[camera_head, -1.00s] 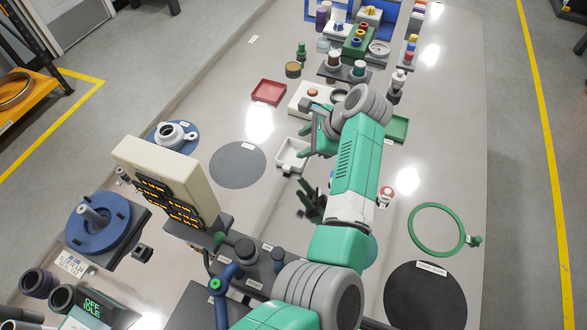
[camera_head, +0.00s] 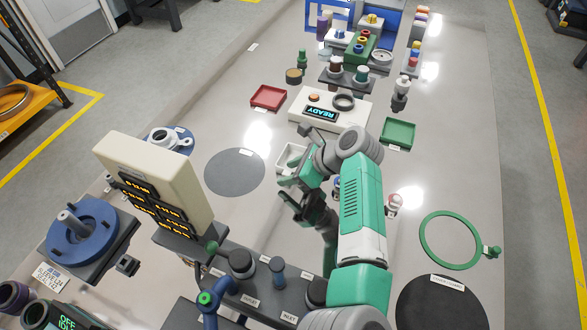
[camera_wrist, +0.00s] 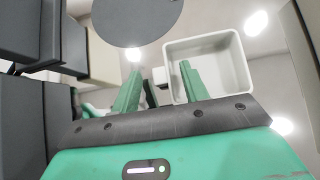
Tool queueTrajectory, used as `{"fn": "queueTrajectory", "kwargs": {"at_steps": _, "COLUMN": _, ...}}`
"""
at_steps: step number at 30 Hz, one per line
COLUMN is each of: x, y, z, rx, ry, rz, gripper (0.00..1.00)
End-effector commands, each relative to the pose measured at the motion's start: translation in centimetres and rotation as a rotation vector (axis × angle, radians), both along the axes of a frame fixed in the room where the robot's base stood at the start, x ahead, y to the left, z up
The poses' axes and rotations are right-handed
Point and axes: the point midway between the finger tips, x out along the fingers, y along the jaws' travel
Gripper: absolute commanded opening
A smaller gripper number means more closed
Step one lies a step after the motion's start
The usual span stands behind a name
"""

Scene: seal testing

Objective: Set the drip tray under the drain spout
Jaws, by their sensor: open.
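The white square drip tray (camera_head: 284,154) lies on the grey table, right of a dark round mat, partly hidden by my gripper. It also shows in the wrist view, where its rim (camera_wrist: 241,62) is clear. My gripper (camera_head: 292,192) is open and empty, just on the near side of the tray in the head view. In the wrist view my gripper (camera_wrist: 158,85) has its right finger overlapping the tray and its left finger outside the tray's left side. I cannot make out contact or the drain spout for certain; a grey manifold with valves (camera_head: 262,290) stands at the front.
The cream display unit (camera_head: 155,185) stands left of my arm, near the manifold. The dark round mat (camera_head: 235,172) lies flat left of the tray. A red tray (camera_head: 268,97), a green tray (camera_head: 398,133) and a cream READY device (camera_head: 350,112) lie beyond.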

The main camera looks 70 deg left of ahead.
Motion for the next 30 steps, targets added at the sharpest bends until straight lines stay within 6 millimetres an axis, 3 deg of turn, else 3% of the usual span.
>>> {"fn": "queueTrajectory", "kwargs": {"at_steps": 7, "x": -0.1, "y": 0.2, "z": 0.0, "rx": 0.001, "ry": -0.001, "rz": 0.0, "gripper": 0.45}}
{"fn": "queueTrajectory", "kwargs": {"at_steps": 14, "x": -0.1, "y": 0.1, "z": -0.1, "rx": 0.001, "ry": -0.001, "rz": 0.0, "gripper": 0.0}}
{"fn": "queueTrajectory", "kwargs": {"at_steps": 23, "x": -0.1, "y": 0.2, "z": 0.1, "rx": 0.001, "ry": -0.001, "rz": 0.0, "gripper": 0.0}}
{"fn": "queueTrajectory", "kwargs": {"at_steps": 30, "x": -0.2, "y": 0.2, "z": 2.7, "rx": 0.002, "ry": 0.001, "rz": 0.001, "gripper": 0.0}}
